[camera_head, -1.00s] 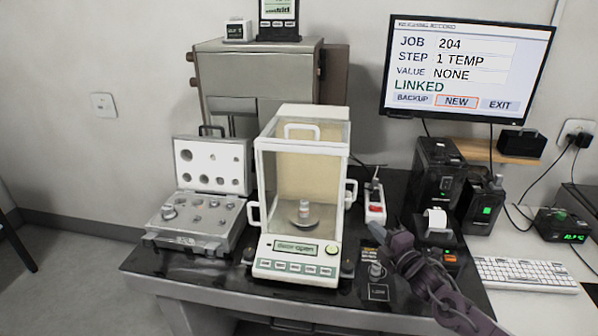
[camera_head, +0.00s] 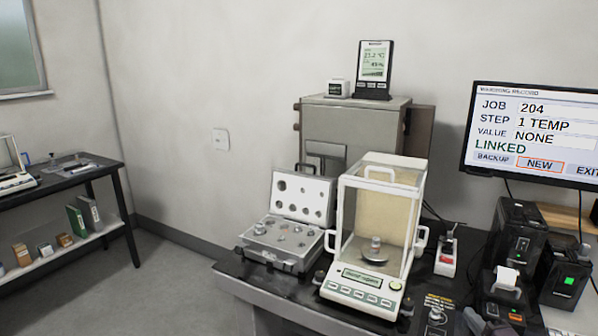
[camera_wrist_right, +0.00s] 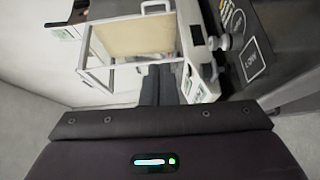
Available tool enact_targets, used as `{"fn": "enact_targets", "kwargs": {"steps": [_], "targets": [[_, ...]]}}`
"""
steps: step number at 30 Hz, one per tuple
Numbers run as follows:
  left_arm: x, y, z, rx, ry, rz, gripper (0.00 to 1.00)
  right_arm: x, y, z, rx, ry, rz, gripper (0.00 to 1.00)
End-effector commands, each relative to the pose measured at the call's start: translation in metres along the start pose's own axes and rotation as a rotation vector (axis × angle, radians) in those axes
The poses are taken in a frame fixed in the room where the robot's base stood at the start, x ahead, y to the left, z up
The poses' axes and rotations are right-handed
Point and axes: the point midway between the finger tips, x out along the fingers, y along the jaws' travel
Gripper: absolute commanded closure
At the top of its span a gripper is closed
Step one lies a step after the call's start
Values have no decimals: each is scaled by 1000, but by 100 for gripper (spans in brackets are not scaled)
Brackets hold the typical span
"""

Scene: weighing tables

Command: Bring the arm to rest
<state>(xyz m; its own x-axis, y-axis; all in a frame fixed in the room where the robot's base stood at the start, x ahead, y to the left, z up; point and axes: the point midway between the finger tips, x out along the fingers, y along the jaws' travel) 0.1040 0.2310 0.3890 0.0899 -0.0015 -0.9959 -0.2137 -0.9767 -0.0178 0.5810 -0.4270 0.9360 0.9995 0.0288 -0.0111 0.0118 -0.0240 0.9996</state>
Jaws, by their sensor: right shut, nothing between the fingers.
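My right gripper (camera_wrist_right: 158,85) is shut and empty in the right wrist view, its dark fingers together in front of the balance. My left gripper is out of view.
An open weight case (camera_head: 280,262) stands left of the balance. A second table (camera_head: 75,178) stands far left, with open floor between.

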Motion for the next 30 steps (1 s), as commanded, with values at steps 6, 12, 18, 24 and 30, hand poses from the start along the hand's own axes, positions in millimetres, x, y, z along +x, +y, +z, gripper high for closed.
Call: {"fn": "enact_targets", "kwargs": {"steps": [6, 12, 18, 24, 30], "targets": [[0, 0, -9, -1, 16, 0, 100, -8, -22, -23, 125, -46, -81, 100], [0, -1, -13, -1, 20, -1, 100, -24, -49, -52, 282, -115, -194, 100], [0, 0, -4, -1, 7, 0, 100, -54, -78, -96, 508, -228, -360, 100], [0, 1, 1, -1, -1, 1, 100, -116, -99, -160, 817, -427, -608, 100], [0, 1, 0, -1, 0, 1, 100, -170, -97, -199, 1009, -605, -785, 100]]}}
